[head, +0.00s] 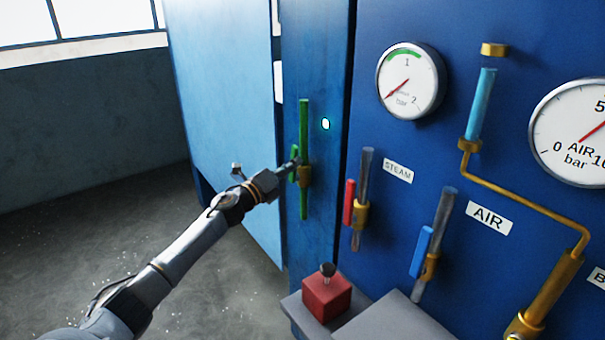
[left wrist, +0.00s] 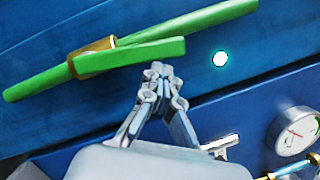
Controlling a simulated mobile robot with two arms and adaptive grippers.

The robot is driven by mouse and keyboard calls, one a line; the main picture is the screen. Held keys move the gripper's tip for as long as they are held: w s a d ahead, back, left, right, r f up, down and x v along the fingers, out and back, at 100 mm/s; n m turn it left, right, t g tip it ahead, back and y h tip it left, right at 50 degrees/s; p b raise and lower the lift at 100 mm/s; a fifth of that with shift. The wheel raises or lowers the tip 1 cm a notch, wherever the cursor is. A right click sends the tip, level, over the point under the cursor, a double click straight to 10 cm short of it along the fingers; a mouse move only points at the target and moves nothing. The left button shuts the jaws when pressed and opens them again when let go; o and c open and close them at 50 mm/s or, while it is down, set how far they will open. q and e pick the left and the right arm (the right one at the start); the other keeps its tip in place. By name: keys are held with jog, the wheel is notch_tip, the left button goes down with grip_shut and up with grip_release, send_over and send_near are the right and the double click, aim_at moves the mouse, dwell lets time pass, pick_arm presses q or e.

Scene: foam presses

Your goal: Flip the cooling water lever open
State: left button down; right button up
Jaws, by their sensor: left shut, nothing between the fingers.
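The cooling water lever is a green bar (head: 293,165) beside a brass valve body (head: 304,178) on a vertical green pipe (head: 303,125). In the left wrist view the lever (left wrist: 130,57) runs nearly along the pipe (left wrist: 200,22), at a slight angle, from the brass body (left wrist: 93,55). My left gripper (head: 296,155) is shut and empty at the lever. In the left wrist view its fingertips (left wrist: 160,70) lie right by the lever's edge, near its free end. I cannot tell whether they touch. My right gripper is not in view.
Right of the pipe are a red lever (head: 349,202) by the STEAM label and a blue lever (head: 421,252) by the AIR label. A red block with a dark knob (head: 327,292) stands below. A small light (head: 325,124) glows beside the pipe. Open floor (head: 90,240) lies left.

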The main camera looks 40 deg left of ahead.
pick_arm(q)
jog(key=shift+w+a+r+b, duration=0.2)
jog(key=shift+a+r+b, duration=0.2)
jog(key=shift+a, duration=0.35)
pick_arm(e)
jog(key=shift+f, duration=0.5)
